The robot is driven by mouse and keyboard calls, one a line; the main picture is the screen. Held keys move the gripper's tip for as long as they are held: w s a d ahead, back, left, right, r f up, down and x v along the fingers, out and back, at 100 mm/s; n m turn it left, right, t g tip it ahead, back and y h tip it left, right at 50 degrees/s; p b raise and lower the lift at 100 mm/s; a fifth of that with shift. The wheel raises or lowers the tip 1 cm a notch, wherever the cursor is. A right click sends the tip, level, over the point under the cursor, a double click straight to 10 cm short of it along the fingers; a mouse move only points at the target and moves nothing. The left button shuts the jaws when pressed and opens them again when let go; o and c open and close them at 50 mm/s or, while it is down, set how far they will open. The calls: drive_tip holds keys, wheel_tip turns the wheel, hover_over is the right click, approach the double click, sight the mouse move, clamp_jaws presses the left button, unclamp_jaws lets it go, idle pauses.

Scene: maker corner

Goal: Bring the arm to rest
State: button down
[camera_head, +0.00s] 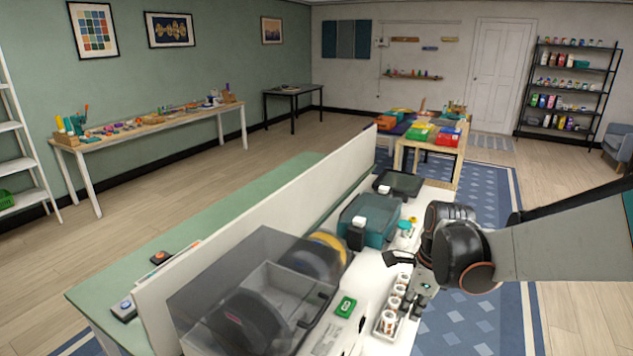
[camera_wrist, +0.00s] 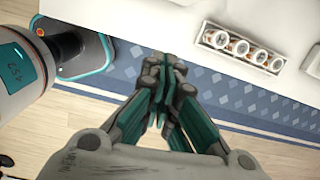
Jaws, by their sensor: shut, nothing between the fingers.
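My gripper (camera_head: 422,287) is at the end of my arm, which reaches in from the right over the near edge of the white worktop (camera_head: 350,338). In the wrist view my gripper (camera_wrist: 165,65) has its dark and teal fingers drawn together with nothing between them. It points down past the worktop edge, over the blue rug and wooden floor. The fingers touch no object that I can see. In the head view the wrist hides part of the fingers and the worktop behind.
A white tray of several round labelled pieces (camera_wrist: 206,27) stands close by on the worktop. A smoky clear-lidded box (camera_head: 215,270), a teal case (camera_head: 378,215) and a green card (camera_head: 346,306) stand along it. A white divider (camera_head: 170,290) runs behind. Blue rug (camera_head: 500,320) lies in front.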

drive_tip(key=s+a+r+n+t, duration=0.2)
drive_tip(key=s+r+n, duration=0.3)
drive_tip(key=n, duration=0.6)
drive_tip(key=s+a+r+n+t+h, duration=0.1)
drive_tip(key=s+a+r+n+t, duration=0.2)
drive_tip(key=s+n, duration=0.7)
wheel_tip(320, 180, up, 2)
drive_tip(key=shift+s+a+n+t, duration=0.2)
drive_tip(key=shift+n+t, duration=0.4)
drive_tip(key=shift+n, duration=0.6)
